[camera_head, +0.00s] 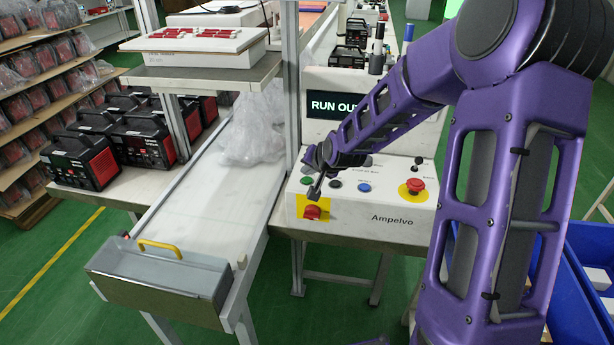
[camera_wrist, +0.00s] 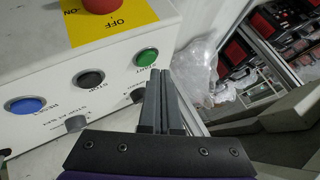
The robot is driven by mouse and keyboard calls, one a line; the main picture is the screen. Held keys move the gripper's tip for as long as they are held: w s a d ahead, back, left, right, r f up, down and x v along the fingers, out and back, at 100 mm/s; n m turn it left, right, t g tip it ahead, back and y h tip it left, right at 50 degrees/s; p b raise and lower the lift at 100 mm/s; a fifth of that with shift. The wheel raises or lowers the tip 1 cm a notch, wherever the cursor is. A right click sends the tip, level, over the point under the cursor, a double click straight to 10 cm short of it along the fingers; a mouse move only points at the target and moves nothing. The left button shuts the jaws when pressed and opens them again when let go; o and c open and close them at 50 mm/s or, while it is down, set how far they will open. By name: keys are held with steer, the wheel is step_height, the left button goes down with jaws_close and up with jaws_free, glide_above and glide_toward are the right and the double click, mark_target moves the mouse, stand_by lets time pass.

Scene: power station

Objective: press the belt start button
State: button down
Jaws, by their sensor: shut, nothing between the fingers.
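The green start button (camera_wrist: 147,57) is on the sloped face of a white control box, beside a START label in the wrist view. It also shows in the head view (camera_head: 307,180), partly hidden by my gripper.
A black STOP button (camera_wrist: 90,79) and a blue RESET button (camera_wrist: 25,105) sit in line with the green one. A red OFF switch (camera_head: 312,212) and a red mushroom button (camera_head: 415,186) have yellow plates. A conveyor (camera_head: 220,190) with clear plastic bags (camera_head: 255,125) lies left of the box.

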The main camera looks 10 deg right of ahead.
mark_target(308, 182)
step_height(308, 182, up, 5)
steer(key=p, duration=0.4)
steer(key=shift+r, duration=0.1)
stand_by(0.9)
